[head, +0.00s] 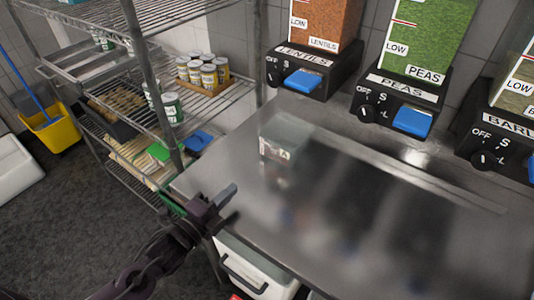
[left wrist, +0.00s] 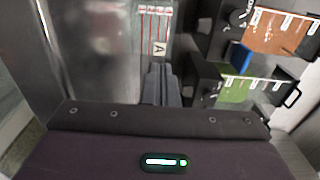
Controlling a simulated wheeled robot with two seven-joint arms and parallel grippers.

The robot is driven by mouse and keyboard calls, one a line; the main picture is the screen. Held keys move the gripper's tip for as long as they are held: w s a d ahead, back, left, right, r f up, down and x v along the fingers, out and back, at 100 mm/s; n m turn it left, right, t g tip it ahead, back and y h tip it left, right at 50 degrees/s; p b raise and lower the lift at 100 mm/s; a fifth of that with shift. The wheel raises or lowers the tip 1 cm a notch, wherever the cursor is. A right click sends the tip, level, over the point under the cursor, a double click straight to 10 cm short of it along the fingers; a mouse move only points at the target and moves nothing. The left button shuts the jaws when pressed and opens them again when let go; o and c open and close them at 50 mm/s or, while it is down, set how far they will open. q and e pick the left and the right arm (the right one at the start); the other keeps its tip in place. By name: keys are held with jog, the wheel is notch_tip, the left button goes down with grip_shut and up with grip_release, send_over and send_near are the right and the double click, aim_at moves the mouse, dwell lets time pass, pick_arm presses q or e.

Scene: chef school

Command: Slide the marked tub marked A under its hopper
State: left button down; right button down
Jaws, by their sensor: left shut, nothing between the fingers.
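The tub marked A (head: 285,138) is a small clear box standing on the steel counter, in front of and a little left of the lentils hopper's base. Its label and red level lines face my gripper in the left wrist view (left wrist: 155,32). My left gripper (head: 226,195) is shut and empty at the counter's left front edge, nearer than the tub and apart from it in the head view. In the left wrist view its fingers (left wrist: 160,84) point towards the tub's A label. The lentils hopper (head: 318,66) has a blue lever. My right gripper is out of view.
The peas hopper (head: 405,95) and a partly cut-off barley hopper (head: 495,125) stand further right. The steel counter (head: 370,215) is clear in front of them. A wire shelf with cans (head: 203,73) is at the left. A white bin (head: 255,270) stands below the counter edge.

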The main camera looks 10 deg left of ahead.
aim_at(274, 150)
pick_arm(q)
jog(key=p+x, duration=0.3)
jog(key=x, duration=1.3)
jog(key=shift+d, duration=0.1)
jog(key=shift+w+d+f, duration=0.1)
jog(key=shift+w, duration=0.15)
jog(key=b+x, duration=0.4)
jog(key=x, duration=0.1)
jog(key=shift+w+d+f, duration=0.1)
jog(key=shift+w+d, duration=0.05)
jog(key=shift+w, duration=0.25)
jog(key=shift+w+d, duration=0.1)
jog(key=shift+w, duration=0.25)
jog(key=shift+s, duration=0.1)
jog(key=shift+r, duration=0.25)
jog(key=shift+f, duration=0.1)
